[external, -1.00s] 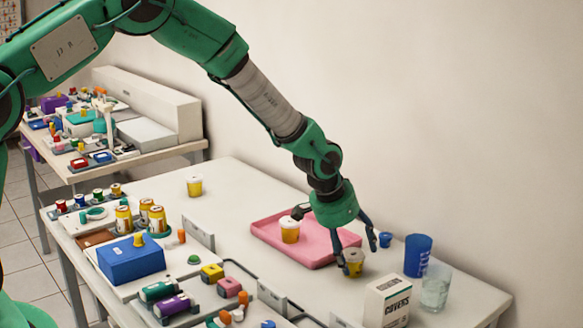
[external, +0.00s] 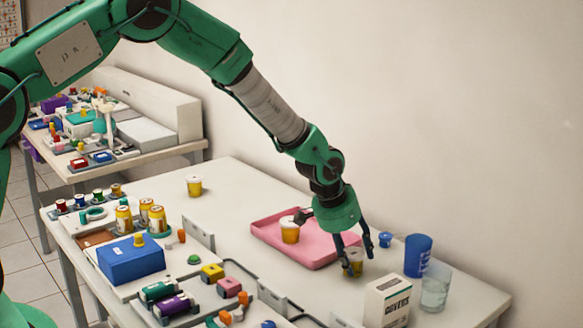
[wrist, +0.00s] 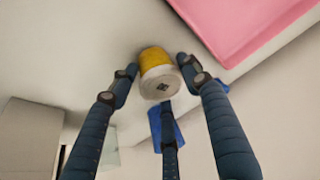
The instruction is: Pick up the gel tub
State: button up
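A small yellow tub with a white lid (external: 354,262) stands on the table just right of the pink tray. It is the tub at my gripper; I take it as the gel tub. My gripper (external: 357,266) points down with its fingers spread around it. In the wrist view the tub (wrist: 158,74) lies between the fingertips (wrist: 157,72), its lid facing the camera with a small dark mark. The fingertips are very close to its sides; firm contact is not clear. In the external view the fingers partly hide the tub.
A similar tub (external: 290,231) stands on the pink tray (external: 325,258), another (external: 194,186) farther back left. A blue cup (external: 418,256), a clear glass (external: 435,289), a small blue item (external: 385,239) and a white covers box (external: 387,302) stand close to the gripper.

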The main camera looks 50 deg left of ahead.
aim_at(357, 251)
jog(key=shift+r, duration=0.1)
dwell(0.3)
jog(key=shift+r, duration=0.45)
notch_tip(357, 251, up, 3)
jog(key=shift+s+f+p, duration=0.1)
jog(key=shift+s+p, duration=0.05)
jog(key=shift+p, duration=0.55)
jog(key=s, duration=0.5)
jog(key=s+p, duration=0.1)
jog(key=s, duration=0.4)
jog(key=s+a+r+p, duration=0.1)
jog(key=s, duration=0.4)
jog(key=shift+s+r, duration=0.1)
jog(key=shift+s, duration=0.25)
jog(key=shift+a, duration=0.1)
jog(key=shift+m, duration=0.7)
jog(key=a, duration=0.4)
jog(key=w+a, duration=0.1)
jog(key=a, duration=0.3)
jog(key=w+a, duration=0.1)
jog(key=a, duration=0.4)
jog(key=shift+r, duration=0.3)
jog(key=w, duration=0.5)
jog(key=w+a+f, duration=0.1)
jog(key=w, duration=0.4)
jog(key=w+b, duration=0.1)
jog(key=w, duration=0.4)
jog(key=shift+w+a+f, duration=0.25)
jog(key=shift+w+a, duration=0.15)
